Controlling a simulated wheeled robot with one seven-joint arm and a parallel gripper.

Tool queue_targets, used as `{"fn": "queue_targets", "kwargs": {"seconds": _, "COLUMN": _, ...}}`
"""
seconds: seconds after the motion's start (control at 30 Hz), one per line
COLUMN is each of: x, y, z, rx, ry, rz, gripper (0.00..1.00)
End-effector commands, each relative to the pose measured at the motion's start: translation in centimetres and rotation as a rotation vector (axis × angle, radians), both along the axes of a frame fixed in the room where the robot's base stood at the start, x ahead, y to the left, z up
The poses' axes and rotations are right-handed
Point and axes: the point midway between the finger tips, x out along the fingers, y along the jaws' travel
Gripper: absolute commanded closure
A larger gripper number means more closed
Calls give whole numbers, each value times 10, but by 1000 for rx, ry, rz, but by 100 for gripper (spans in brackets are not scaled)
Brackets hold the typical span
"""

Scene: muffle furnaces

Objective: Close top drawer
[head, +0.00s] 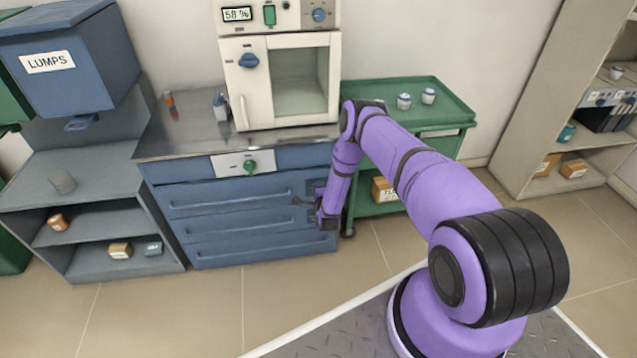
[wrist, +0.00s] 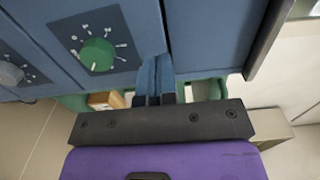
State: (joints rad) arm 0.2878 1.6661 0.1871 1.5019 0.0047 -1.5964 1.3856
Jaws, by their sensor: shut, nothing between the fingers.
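The blue drawer cabinet (head: 226,176) stands under a metal worktop, with several drawers stacked in its front. The top drawer (head: 235,193) has a long bar handle and sits below a control panel with a green knob (head: 250,167). It looks close to flush with the front; I cannot tell whether a small gap is left. In the wrist view the shut fingers (wrist: 158,78) point at blue surfaces; contact is unclear.
A white furnace (head: 284,80) stands on the worktop. A green cart (head: 425,98) with small jars stands right of the cabinet, beside my arm. A grey shelf unit (head: 85,180) is on the left. The floor in front is clear.

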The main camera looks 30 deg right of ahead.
Motion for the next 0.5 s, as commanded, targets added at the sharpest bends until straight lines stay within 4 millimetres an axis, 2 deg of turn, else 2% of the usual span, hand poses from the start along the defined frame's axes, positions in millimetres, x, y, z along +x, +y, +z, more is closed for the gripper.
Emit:
{"fn": "queue_targets", "kwargs": {"seconds": 0.33, "x": -49, "y": 16, "z": -1, "rx": 1, "ry": 3, "rz": 0, "gripper": 100}}
{"fn": "queue_targets", "kwargs": {"seconds": 0.5, "x": -67, "y": 21, "z": 0, "rx": 0, "ry": 0, "rz": -1, "gripper": 100}}
